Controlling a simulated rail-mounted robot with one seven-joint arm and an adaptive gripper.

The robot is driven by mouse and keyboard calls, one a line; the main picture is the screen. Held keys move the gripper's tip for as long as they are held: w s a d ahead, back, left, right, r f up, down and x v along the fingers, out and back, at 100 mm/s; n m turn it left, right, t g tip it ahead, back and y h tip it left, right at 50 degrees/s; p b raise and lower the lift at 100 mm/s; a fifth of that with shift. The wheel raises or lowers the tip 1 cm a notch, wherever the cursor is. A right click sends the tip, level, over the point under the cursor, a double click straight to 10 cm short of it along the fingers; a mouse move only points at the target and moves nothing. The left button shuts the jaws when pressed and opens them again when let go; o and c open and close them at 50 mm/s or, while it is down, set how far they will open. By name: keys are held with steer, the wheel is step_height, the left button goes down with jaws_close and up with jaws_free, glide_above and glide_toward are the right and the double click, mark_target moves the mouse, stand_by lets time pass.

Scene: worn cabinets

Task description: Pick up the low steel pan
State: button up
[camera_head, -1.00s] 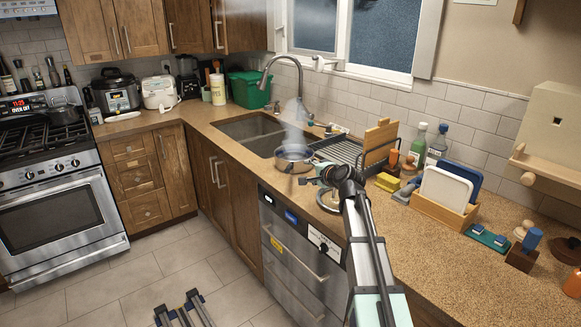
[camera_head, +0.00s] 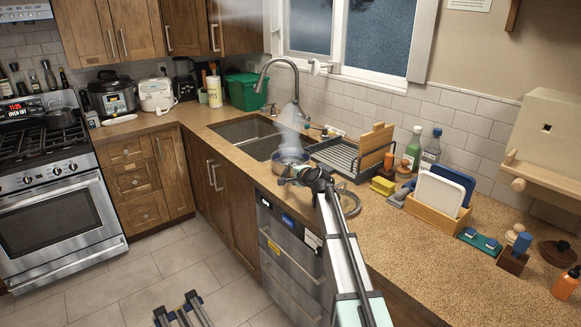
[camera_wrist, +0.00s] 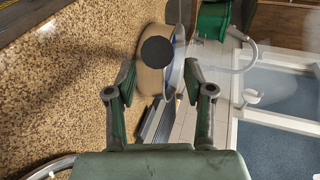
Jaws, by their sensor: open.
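The low steel pan (camera_head: 291,155) stands on the counter at the sink's near right corner, with steam rising above it. My gripper (camera_head: 289,172) is just in front of it in the head view and hides its lower near part. In the wrist view, the pan's rounded side (camera_wrist: 150,78) lies ahead of my gripper (camera_wrist: 158,80). A dark round part, perhaps the end of its handle, shows between and beyond the two fingertips. The fingers are spread apart with nothing held. I cannot tell whether a finger touches the pan.
A double sink (camera_head: 246,137) lies left of the pan. A dish rack (camera_head: 340,157) stands close on its right, with a yellow sponge (camera_head: 383,186) and a wooden holder with boards (camera_head: 428,214) further right. The faucet (camera_head: 280,72) arches behind.

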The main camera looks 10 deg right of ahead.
mark_target(286, 169)
steer(key=p+x, duration=0.1)
steer(key=x, duration=0.3)
steer(key=shift+a, duration=0.1)
jaws_close()
steer(key=shift+r, duration=0.1)
